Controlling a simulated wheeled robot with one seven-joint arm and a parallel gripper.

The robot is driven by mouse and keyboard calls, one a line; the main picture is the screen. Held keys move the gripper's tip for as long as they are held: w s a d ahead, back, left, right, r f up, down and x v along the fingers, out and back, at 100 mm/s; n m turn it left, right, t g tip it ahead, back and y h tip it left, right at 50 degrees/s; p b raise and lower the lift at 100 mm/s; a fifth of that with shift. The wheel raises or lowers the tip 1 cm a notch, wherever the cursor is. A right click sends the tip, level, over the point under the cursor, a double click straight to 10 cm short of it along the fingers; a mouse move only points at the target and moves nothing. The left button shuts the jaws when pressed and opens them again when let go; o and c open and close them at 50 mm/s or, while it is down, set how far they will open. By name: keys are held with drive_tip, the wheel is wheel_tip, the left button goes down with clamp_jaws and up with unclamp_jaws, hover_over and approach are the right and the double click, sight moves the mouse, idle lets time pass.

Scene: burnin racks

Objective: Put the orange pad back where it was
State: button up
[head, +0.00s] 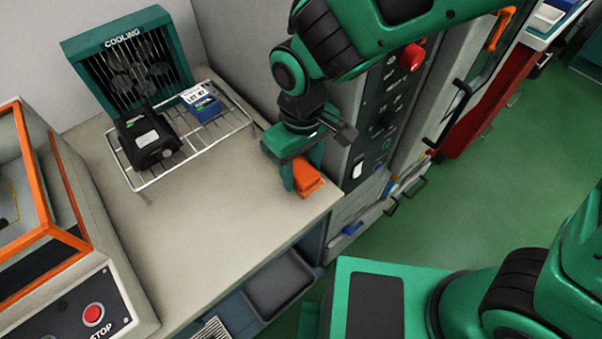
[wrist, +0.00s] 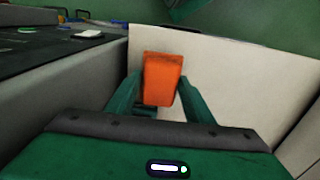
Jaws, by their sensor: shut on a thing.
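The orange pad (head: 308,178) is at the right end of the light bench top, near its front corner. My gripper (head: 300,184) is shut on it from above. In the wrist view the orange pad (wrist: 162,78) sits between the two green fingers of my gripper (wrist: 161,98), with the pale bench top behind it. I cannot tell whether the pad touches the bench or is held just above it.
A wire rack (head: 147,184) on the bench holds a black device (head: 148,138) and a blue box (head: 202,103), before a green cooling fan unit (head: 128,62). A tall grey cabinet (head: 368,148) with knobs stands close right of my gripper. The bench's front middle (head: 215,220) is clear.

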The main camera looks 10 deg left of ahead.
sight(301, 178)
drive_tip(key=shift+f, duration=1.55)
drive_tip(key=o, duration=0.9)
drive_tip(key=shift+f, duration=0.1)
wheel_tip(301, 178, up, 12)
drive_tip(key=shift+r, duration=0.15)
